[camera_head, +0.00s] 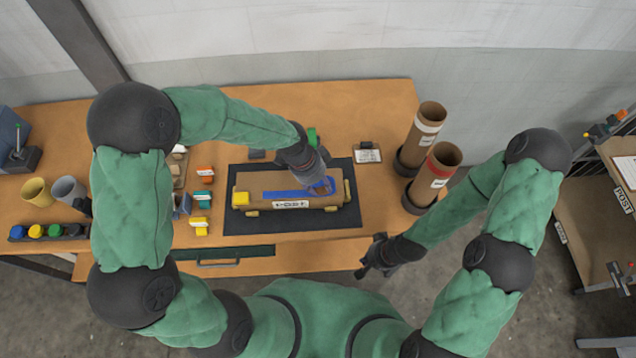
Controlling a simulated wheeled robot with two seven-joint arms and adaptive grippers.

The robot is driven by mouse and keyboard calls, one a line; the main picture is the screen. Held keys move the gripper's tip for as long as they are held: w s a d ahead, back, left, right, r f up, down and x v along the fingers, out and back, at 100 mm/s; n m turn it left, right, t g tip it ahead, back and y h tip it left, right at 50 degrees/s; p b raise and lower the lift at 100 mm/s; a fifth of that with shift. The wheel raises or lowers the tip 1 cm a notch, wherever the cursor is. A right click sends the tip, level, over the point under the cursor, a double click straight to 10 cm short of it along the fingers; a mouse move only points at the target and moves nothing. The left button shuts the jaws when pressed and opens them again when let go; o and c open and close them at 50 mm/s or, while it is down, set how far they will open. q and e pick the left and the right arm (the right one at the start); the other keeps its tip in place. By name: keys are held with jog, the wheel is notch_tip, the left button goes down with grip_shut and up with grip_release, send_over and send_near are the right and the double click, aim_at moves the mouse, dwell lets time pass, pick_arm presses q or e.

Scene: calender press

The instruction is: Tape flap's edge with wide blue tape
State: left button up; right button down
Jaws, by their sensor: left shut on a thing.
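A brown cardboard piece (270,181) lies on a black mat (236,222) on the workbench. A strip of wide blue tape (285,194) runs along its top face, towards its right end. My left gripper (322,187) is over the right end of the tape and shut on it; its fingertips are small and partly hidden. A white label (290,204) with dark marks is on the cardboard's near side. My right gripper (361,271) hangs empty in front of the bench's near edge, away from the cardboard; its finger opening is too small to tell.
Yellow blocks (241,198) sit at the cardboard's ends. Two brown tubes (423,128) stand in dark holders at the bench's right. Small coloured items (202,197) lie left of the mat, with cups (68,189) farther left. A drawer handle (219,263) shows at the front.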

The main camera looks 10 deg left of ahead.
aim_at(335, 185)
pick_arm(q)
jog(key=shift+w+d, duration=0.1)
jog(key=shift+d, duration=0.35)
jog(key=shift+d, duration=0.15)
jog(key=shift+d+f, duration=0.1)
jog(key=shift+d, duration=0.3)
jog(key=shift+w+d, duration=0.1)
jog(key=shift+d, duration=0.05)
dwell(0.3)
jog(key=shift+w+d, duration=0.15)
jog(key=shift+d, duration=0.3)
jog(key=shift+d+b, duration=0.2)
jog(key=shift+b, duration=0.1)
jog(key=shift+w+d, duration=0.1)
jog(key=shift+d, duration=0.25)
